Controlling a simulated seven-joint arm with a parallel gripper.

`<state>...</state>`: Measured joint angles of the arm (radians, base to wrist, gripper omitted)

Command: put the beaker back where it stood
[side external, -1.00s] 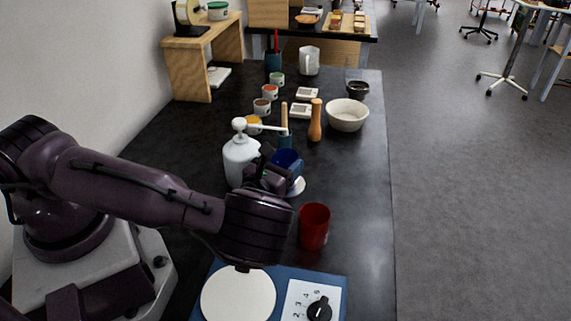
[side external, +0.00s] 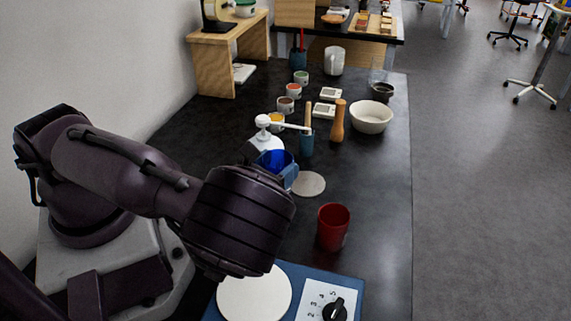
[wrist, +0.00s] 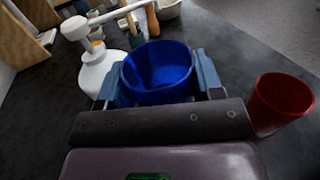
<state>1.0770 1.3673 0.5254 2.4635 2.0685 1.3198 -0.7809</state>
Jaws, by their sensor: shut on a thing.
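The blue beaker (side external: 275,160) is upright in my gripper (wrist: 158,78), which is shut on it with one pale blue finger on each side. The wrist view looks into its open mouth (wrist: 157,72), and no contents can be made out. A pale round disc (side external: 309,184) lies bare on the dark bench, just right of the held beaker in the side view. A red beaker (side external: 333,227) stands upright on the bench, apart from my gripper; it also shows at the right of the wrist view (wrist: 281,100).
A white pump bottle (wrist: 99,62) stands close beside the held beaker. A blue hotplate (side external: 270,292) with a dial is nearest. Behind are a wooden pestle (side external: 337,122), a white bowl (side external: 371,117) and several small pots. The bench right of the disc is clear.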

